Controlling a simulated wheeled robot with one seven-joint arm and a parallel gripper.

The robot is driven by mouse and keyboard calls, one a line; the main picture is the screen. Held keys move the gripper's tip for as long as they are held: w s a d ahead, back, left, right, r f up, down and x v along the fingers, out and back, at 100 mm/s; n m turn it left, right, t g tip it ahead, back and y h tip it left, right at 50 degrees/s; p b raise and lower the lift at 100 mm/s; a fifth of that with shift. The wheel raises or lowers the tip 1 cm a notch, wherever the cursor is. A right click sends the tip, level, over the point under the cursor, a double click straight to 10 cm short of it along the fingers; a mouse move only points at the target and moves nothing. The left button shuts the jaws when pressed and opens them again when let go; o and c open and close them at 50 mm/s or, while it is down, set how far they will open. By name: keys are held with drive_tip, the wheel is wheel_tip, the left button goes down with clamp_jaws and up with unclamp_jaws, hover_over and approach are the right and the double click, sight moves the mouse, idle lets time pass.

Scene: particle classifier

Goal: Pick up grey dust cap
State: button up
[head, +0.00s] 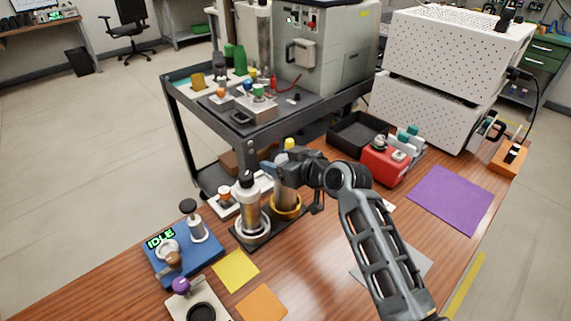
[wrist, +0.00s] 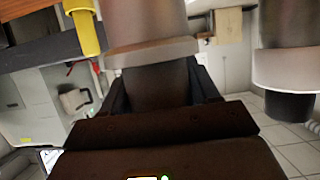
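A grey cylindrical cover, which looks like the grey dust cap (head: 287,174), stands over the rear column above a yellow ring in the head view. In the wrist view, which is upside down, its wide grey body (wrist: 150,50) fills the top middle. A narrower dark knob (wrist: 158,85) of it lies between the fingers of my gripper (wrist: 160,92). The fingers flank the knob closely, but I cannot tell whether they press on it. In the head view my gripper (head: 284,171) is at the cap, partly hiding it.
A second column (head: 249,205) with a black top stands close at left. A yellow-topped item (head: 290,144) is just behind. A red device (head: 382,165) and black tray (head: 356,133) are at right. A dark cart (head: 215,125) stands behind.

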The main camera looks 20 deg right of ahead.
drive_tip(key=c, duration=0.5)
drive_tip(key=shift+r, duration=0.15)
